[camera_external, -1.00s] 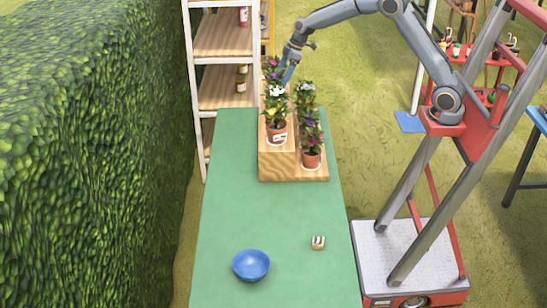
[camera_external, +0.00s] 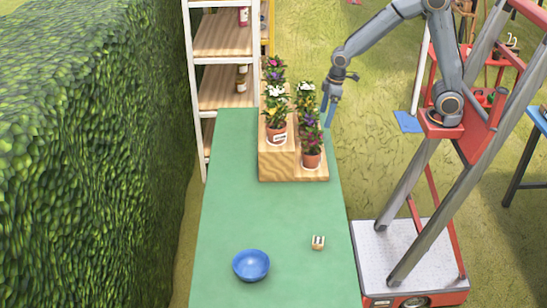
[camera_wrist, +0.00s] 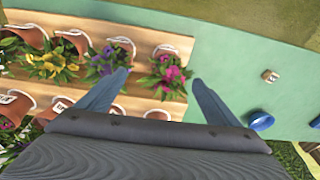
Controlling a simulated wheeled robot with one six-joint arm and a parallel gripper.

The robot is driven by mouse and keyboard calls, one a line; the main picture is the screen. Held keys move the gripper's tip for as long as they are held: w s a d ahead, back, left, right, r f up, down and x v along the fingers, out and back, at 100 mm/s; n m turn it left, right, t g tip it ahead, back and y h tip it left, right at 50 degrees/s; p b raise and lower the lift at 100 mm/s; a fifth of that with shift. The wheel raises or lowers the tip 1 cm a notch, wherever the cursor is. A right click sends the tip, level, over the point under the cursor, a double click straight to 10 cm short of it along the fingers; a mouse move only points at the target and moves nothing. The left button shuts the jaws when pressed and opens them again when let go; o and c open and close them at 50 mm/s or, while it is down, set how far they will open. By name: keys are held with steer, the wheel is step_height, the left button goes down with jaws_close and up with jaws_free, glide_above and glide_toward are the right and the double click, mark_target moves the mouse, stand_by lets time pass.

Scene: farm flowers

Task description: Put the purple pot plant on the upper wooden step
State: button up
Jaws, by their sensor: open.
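The purple pot plant (camera_wrist: 104,62) stands in a terracotta pot on the lower wooden step, between the yellow-flowered plant (camera_wrist: 60,62) and the pink-flowered plant (camera_wrist: 168,76). In the external view its purple flowers (camera_external: 307,118) are partly hidden behind the front plant. My gripper (camera_external: 328,117) is open and empty, just right of the lower row. In the wrist view its left fingertip overlaps the purple plant's edge.
The green table (camera_external: 262,215) is mostly clear in front of the steps, with a blue bowl (camera_external: 251,265) and a small wooden piece (camera_external: 318,242) on it. A shelf unit (camera_external: 226,90) stands behind left; a hedge (camera_external: 95,150) lines the left side.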

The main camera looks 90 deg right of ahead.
steer(key=s+a+f, duration=0.2)
steer(key=s+a, duration=0.2)
steer(key=s, duration=0.3)
steer(key=s+a+f, duration=0.2)
steer(key=s+a, duration=0.2)
steer(key=s, duration=0.3)
steer(key=shift+g, duration=0.4)
